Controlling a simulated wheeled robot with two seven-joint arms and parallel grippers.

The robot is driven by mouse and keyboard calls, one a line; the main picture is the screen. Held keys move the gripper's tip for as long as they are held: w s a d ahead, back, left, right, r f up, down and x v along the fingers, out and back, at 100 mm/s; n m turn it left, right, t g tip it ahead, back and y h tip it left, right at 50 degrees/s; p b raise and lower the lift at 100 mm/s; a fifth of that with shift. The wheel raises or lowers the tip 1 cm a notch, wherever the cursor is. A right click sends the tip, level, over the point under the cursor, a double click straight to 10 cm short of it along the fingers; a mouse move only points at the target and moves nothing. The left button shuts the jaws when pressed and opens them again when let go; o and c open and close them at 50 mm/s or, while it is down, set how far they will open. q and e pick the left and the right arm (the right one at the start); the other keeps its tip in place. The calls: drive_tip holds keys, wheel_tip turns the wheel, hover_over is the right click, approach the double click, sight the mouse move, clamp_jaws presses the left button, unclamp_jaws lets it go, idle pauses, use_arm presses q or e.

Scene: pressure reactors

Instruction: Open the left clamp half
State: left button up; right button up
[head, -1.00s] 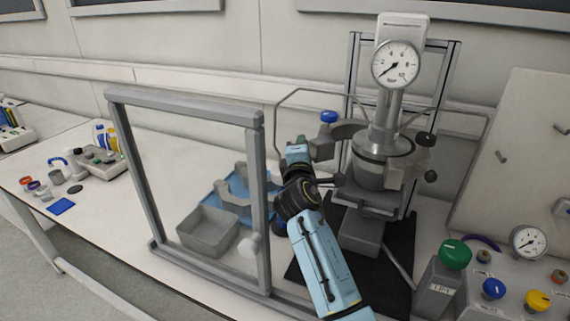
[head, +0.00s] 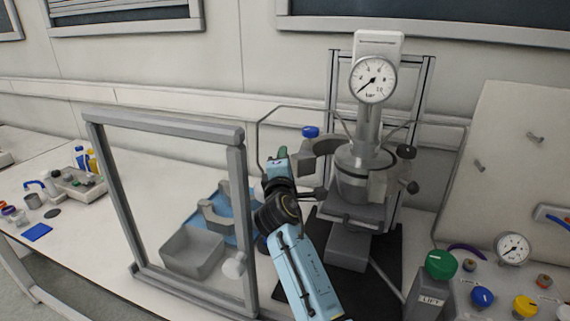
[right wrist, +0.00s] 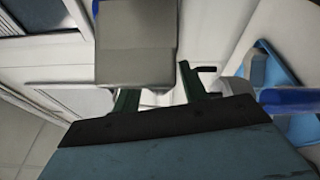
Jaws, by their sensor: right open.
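The reactor vessel (head: 352,180) stands upright under a round pressure gauge (head: 373,80). The left clamp half (head: 322,146), a grey curved piece with a blue knob (head: 310,132), sticks out to the left, swung away from the vessel. The right clamp half (head: 383,186) sits close against the vessel's right side. My right gripper (head: 277,161) is open, just left of the left clamp half's outer end. In the right wrist view its green fingers (right wrist: 158,95) show below a large grey block, probably the clamp half. My left gripper is out of view.
A grey-framed clear shield (head: 240,190) stands left of my right arm. Behind it are a grey bin (head: 191,252) and a blue tray (head: 228,237) with clamp-like parts.

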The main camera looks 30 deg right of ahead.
drive_tip(key=v, duration=0.7)
drive_tip(key=shift+s+a, duration=0.15)
drive_tip(key=shift+s, duration=0.05)
